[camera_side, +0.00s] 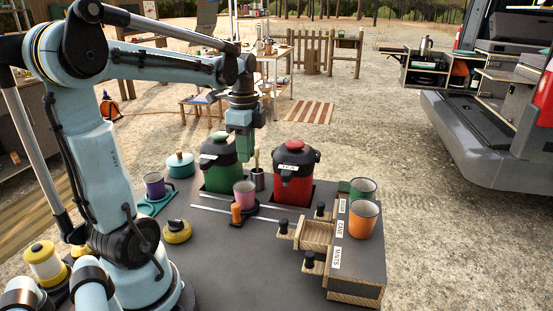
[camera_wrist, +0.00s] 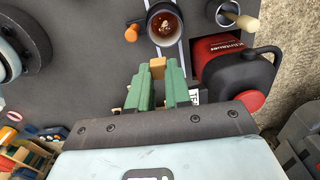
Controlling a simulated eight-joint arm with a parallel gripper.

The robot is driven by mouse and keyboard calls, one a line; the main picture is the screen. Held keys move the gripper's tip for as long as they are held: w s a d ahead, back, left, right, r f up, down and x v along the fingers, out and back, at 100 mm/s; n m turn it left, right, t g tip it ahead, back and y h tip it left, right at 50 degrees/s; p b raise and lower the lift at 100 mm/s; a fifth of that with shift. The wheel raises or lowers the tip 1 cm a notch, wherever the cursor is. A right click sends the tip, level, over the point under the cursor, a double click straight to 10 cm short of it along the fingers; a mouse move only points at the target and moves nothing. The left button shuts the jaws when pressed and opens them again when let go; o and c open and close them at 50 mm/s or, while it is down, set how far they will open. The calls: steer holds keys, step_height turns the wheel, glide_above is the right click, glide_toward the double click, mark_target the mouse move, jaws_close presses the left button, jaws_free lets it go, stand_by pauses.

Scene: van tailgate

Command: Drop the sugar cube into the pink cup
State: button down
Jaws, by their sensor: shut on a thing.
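My gripper (camera_wrist: 157,80) has green fingers shut on a small tan sugar cube (camera_wrist: 157,67), which shows between the fingertips in the wrist view. In the side view my gripper (camera_side: 242,150) hangs down in front of the green pot, and the cube cannot be made out there. The pink cup (camera_side: 244,194) stands upright on the dark table in the side view, lower than my gripper. In the wrist view the cup (camera_wrist: 151,24) lies just beyond the fingertips, apart from the cube, with its open mouth and brownish inside showing.
A green pot (camera_side: 214,175) and a red pot (camera_side: 291,181) stand behind the cup. A metal cup with a wooden handle (camera_side: 257,179) is between them. An orange cup (camera_side: 363,218) tops the wooden drawer box (camera_side: 365,262) at right.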

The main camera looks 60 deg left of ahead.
steer(key=shift+f, duration=1.75)
steer(key=c, duration=1)
jaws_free()
steer(key=shift+r, duration=0.15)
step_height(320, 180, up, 12)
steer(key=shift+f, duration=0.1)
steer(key=d+f+n+t, duration=0.2)
steer(key=d+f+n, duration=0.1)
steer(key=d, duration=0.3)
steer(key=d+f+n+t, duration=0.2)
steer(key=d+f+n, duration=0.1)
steer(key=d, duration=0.3)
steer(key=d+f+n+t, duration=0.3)
steer(key=d+f, duration=0.2)
steer(key=d, duration=0.2)
steer(key=shift+w+f, duration=0.1)
steer(key=shift+w, duration=0.2)
